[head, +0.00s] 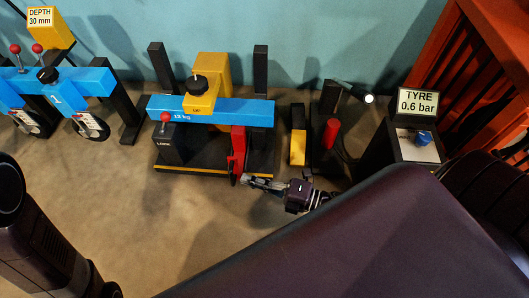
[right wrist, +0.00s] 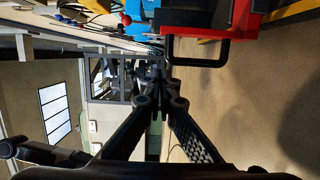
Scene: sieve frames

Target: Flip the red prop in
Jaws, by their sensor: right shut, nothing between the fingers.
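The red prop (head: 237,150) hangs upright at the right front of the sieve frame marked 12 kg, below its blue beam (head: 225,109). A red part (right wrist: 246,18) with a black loop (right wrist: 198,64) below it shows at the top of the right wrist view; I take it to be the prop. My right gripper (head: 246,180) is shut and empty, its tips close to the prop's lower end on the right. Whether they touch cannot be told. In the right wrist view its fingers (right wrist: 155,75) meet left of the loop. My left gripper is out of view.
A red-topped lever (head: 165,117) stands at the frame's left. A black stand with a red handle (head: 330,133) and a yellow block (head: 298,147) is to the right. The TYRE box (head: 412,145) stands beyond. Floor (head: 190,215) in front is clear.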

